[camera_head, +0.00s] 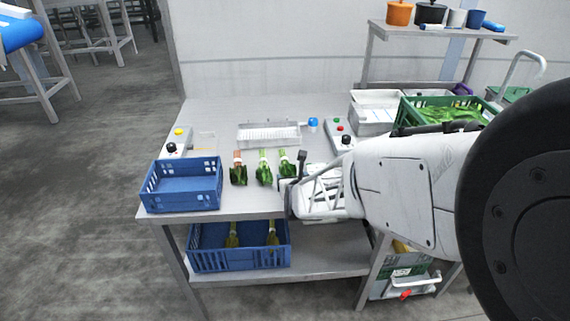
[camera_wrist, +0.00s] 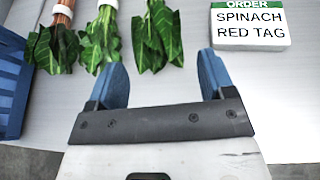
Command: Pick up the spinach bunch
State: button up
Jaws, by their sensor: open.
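Three leafy bunches lie in a row on the table, each with a pale band: the left bunch (camera_head: 238,172) has reddish stems, the middle bunch (camera_head: 264,172) pale stems, and the right bunch (camera_head: 287,168) broad green leaves. In the wrist view the left bunch (camera_wrist: 58,45), middle bunch (camera_wrist: 100,42) and right bunch (camera_wrist: 157,38) show their leaves towards me. I cannot tell which is the spinach; no red tag shows. My gripper (camera_wrist: 160,72) is open and empty, its blue fingers short of the right bunch's leaf tips. A card (camera_wrist: 250,24) reads "ORDER SPINACH RED TAG".
A blue crate (camera_head: 181,205) stands left of the bunches, and another blue crate (camera_head: 240,260) is on the lower shelf. A white tray (camera_head: 268,134) lies behind the bunches. Button boxes stand at left (camera_head: 177,142) and right (camera_head: 341,135). A green crate (camera_head: 420,122) is at right.

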aim_at(289, 173)
jog(key=shift+x, duration=2.45)
jog(key=shift+a, duration=0.15)
jog(key=shift+c, duration=0.2)
jog(key=c, duration=0.7)
jog(key=shift+o, duration=0.2)
jog(key=shift+r, duration=0.5)
jog(key=r, duration=0.2)
jog(key=shift+s+r, duration=0.25)
jog(key=shift+r, duration=0.05)
jog(key=s+d+r, duration=0.1)
jog(key=s+d, duration=0.1)
jog(key=s, duration=1.3)
jog(key=shift+s+d, duration=0.15)
jog(key=shift+s, duration=0.05)
jog(key=shift+r, duration=0.15)
